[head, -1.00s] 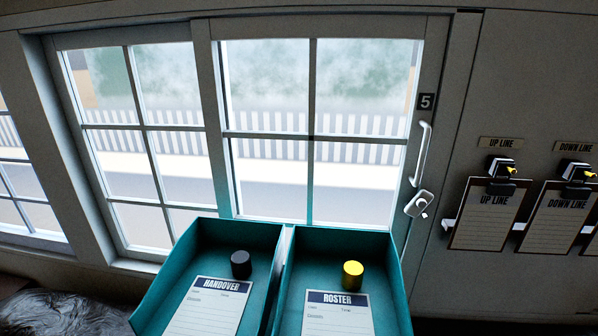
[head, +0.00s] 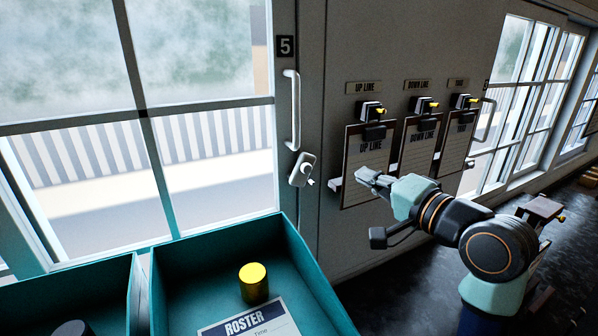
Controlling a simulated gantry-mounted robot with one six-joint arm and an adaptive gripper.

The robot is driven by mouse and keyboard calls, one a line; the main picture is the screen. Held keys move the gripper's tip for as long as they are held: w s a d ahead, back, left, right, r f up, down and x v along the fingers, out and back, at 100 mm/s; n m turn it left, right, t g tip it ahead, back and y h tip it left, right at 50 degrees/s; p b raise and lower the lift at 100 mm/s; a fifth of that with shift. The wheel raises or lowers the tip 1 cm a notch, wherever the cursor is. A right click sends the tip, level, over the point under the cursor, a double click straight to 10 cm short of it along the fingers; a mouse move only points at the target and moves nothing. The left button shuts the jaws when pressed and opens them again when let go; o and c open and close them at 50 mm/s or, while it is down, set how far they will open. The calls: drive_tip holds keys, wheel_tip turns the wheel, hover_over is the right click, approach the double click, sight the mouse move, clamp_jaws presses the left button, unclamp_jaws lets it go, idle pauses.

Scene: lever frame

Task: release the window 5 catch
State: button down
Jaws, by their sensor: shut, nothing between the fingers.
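Window 5 (head: 200,150) fills the left of the head view, with a "5" plate (head: 286,46) at the top of its right frame. Its white vertical handle (head: 292,110) is on the frame below the plate. The window 5 catch (head: 301,170), a small pale plate with a little knob, is below the handle on the frame. My gripper (head: 366,178) is to the right of the catch, in front of the UP LINE clipboard and apart from the catch in the picture. Its fingers point left toward the catch and look closed and empty.
Teal trays stand below the window; the right one (head: 290,240) holds a yellow cylinder (head: 254,283) and a ROSTER sheet (head: 250,322). Clipboards UP LINE (head: 362,150), DOWN LINE (head: 418,150) and a third hang on the wall behind my arm. Another window (head: 520,90) is at the far right.

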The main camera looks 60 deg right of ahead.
drive_tip(key=p, duration=0.3)
approach(311, 160)
drive_tip(key=x, duration=0.4)
drive_tip(key=shift+w+d+r, duration=0.15)
drive_tip(key=shift+w+d, duration=0.05)
drive_tip(key=shift+d, duration=0.2)
drive_tip(key=shift+w+a, duration=0.3)
